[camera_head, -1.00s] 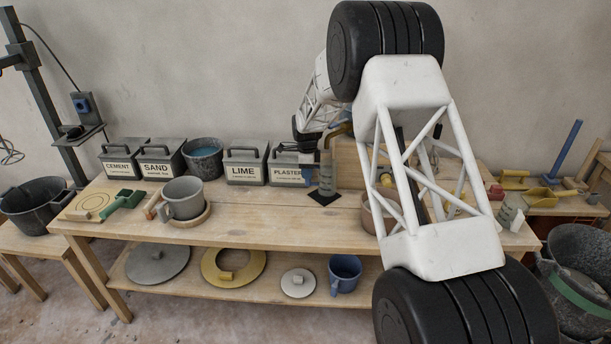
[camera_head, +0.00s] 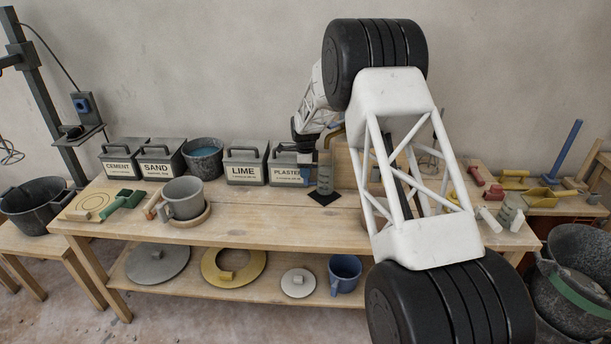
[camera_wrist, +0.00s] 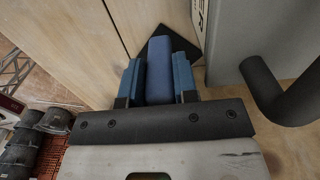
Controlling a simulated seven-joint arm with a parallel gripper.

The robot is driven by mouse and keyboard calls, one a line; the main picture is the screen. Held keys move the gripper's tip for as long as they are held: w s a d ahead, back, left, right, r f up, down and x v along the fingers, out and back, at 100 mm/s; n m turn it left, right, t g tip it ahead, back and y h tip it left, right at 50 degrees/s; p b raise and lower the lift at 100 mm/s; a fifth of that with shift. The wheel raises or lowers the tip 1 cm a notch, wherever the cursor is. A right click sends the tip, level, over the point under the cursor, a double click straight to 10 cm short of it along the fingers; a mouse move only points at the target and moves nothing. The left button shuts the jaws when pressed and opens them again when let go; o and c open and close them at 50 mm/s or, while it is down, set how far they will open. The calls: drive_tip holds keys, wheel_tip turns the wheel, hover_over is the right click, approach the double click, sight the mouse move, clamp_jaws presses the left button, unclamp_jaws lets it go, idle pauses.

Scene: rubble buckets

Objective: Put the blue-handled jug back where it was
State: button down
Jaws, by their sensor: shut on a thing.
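My gripper (camera_wrist: 157,82) points down at the bench and its two blue fingers are shut on a blue upright bar, the blue handle (camera_wrist: 160,68). In the head view my gripper (camera_head: 305,172) is at the back of the bench, in front of the plaster box. A slim grey cylinder (camera_head: 325,178), apparently the jug's body, stands beside it over a black square pad (camera_head: 324,198). The pad (camera_wrist: 185,44) also shows beyond the handle in the wrist view, where no jug body is visible. I cannot tell whether the jug touches the pad.
The plaster box (camera_head: 284,175) stands close by; its black handle (camera_wrist: 270,88) is right of my gripper in the wrist view. Lime, sand and cement boxes and a bucket (camera_head: 203,158) line the back. A grey mug (camera_head: 184,199) stands left. Bare bench (camera_head: 270,212) lies in front.

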drive_tip(key=shift+f, duration=1.15)
drive_tip(key=c, duration=1.2)
unclamp_jaws()
drive_tip(key=shift+o, duration=0.2)
drive_tip(key=shift+r, duration=0.2)
wheel_tip(320, 180, up, 12)
